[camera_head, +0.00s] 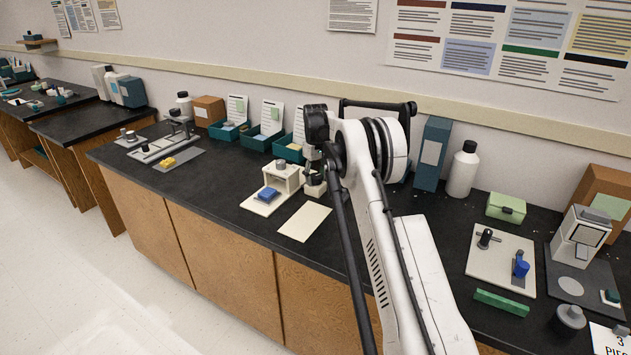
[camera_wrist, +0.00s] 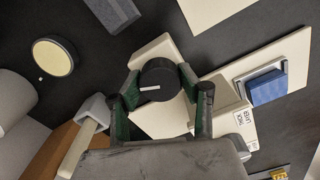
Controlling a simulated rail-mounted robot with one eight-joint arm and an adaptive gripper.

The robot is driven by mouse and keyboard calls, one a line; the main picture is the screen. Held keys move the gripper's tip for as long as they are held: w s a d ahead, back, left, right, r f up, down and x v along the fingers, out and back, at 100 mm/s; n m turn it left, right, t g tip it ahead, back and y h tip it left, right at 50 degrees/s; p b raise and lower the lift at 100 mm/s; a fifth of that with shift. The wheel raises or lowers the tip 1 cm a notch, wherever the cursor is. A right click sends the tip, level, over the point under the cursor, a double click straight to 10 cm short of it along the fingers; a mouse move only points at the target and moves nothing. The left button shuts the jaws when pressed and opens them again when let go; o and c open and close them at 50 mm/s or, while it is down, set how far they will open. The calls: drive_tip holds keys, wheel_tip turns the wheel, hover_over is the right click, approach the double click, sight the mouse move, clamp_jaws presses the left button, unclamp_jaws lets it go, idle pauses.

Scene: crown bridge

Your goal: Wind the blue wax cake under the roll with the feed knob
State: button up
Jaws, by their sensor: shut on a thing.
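The blue wax cake (camera_head: 268,194) sits on a cream base plate (camera_head: 253,205), in front of the cream bridge-shaped stand (camera_head: 291,174). In the wrist view the blue cake (camera_wrist: 267,87) lies in a grey-rimmed holder at the right, apart from my fingers. My gripper (camera_wrist: 160,91) is shut on the feed knob (camera_wrist: 160,72), a round black knob with a white mark, one finger on each side. In the head view my gripper (camera_head: 314,165) is beside the stand's right side, partly hidden by my arm. I cannot make out the roll clearly.
A blank cream sheet (camera_head: 304,222) lies in front of the stand. Teal card boxes (camera_head: 259,139) stand behind it. A blue-grey box (camera_head: 432,154) and a white bottle (camera_head: 462,172) stand at the back right.

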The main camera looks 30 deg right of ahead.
sight(315, 176)
drive_tip(key=shift+n+b, duration=0.35)
drive_tip(key=shift+n, duration=0.85)
drive_tip(key=o, duration=1.1)
drive_tip(key=shift+o, duration=0.2)
wheel_tip(315, 176, up, 12)
